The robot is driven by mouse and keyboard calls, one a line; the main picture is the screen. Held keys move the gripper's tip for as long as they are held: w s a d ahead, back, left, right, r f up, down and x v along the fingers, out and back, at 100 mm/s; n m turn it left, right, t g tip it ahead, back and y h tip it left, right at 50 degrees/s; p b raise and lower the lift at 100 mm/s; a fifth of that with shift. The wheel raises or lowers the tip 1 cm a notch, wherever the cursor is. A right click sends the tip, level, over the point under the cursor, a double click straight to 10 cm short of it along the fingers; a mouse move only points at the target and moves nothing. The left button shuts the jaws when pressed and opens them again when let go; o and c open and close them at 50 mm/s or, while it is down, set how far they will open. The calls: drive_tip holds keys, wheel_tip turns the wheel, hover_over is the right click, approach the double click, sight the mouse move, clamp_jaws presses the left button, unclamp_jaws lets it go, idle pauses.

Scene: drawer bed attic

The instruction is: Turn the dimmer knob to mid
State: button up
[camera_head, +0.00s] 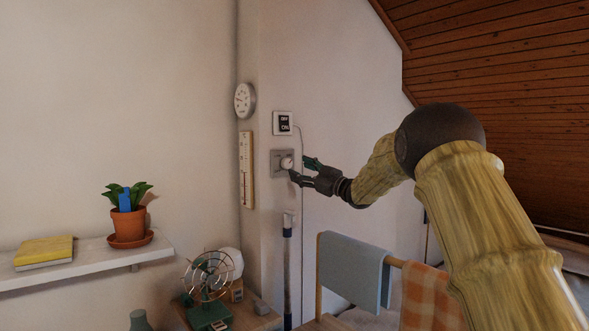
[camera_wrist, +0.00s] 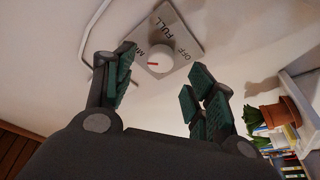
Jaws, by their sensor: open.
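The dimmer knob (camera_head: 287,163) is a small white round knob on a grey square plate (camera_head: 276,170) on the wall. In the wrist view the knob (camera_wrist: 160,59) carries a short red mark, and its plate shows the words OFF and FULL and a partly hidden label starting with M. I cannot tell exactly which label the mark points to. My gripper (camera_head: 303,170) is open in front of the knob. In the wrist view its green-padded fingers (camera_wrist: 158,76) stand on either side of the line to the knob, with no clear contact.
A thermometer (camera_head: 247,170) and a round dial (camera_head: 244,100) hang to the left. A rack with towels (camera_head: 353,270) stands below my arm; a fan (camera_head: 208,275) sits lower left.

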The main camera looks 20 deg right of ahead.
drive_tip(key=v, duration=0.7)
drive_tip(key=shift+s, duration=0.2)
